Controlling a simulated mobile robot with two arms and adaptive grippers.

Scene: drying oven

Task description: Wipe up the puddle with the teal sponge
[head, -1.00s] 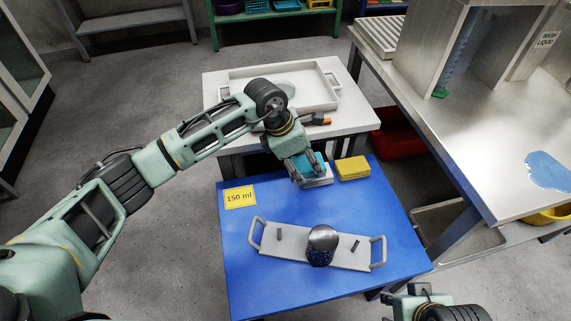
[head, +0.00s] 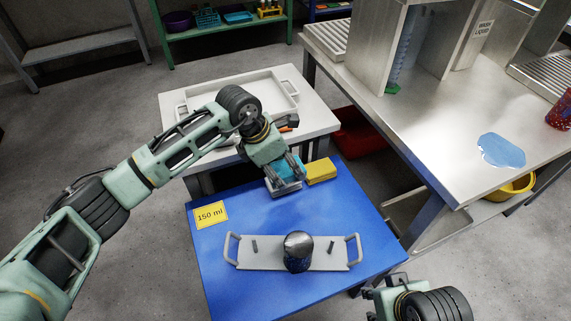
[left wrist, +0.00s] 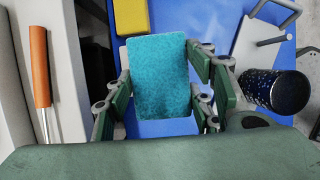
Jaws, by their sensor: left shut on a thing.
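The puddle (head: 501,151) is a flat blue patch on the metal bench (head: 440,165) at the right of the head view. My left gripper (head: 285,178) is over the back of the blue table and shut on the teal sponge (head: 288,171). The sponge fills the space between the fingers in the left wrist view (left wrist: 157,76). A pale holder (head: 287,189) shows just below the sponge; I cannot tell whether they touch. My right gripper (head: 388,283) is at the bottom right of the head view, its fingertips small and partly hidden.
A yellow sponge (head: 321,170) lies right beside my left gripper. A grey handled tray (head: 262,252) with a dark speckled cup (head: 298,250) is in front. A yellow bowl (head: 514,188) sits below the bench; a red speckled cup (head: 560,110) stands near the puddle.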

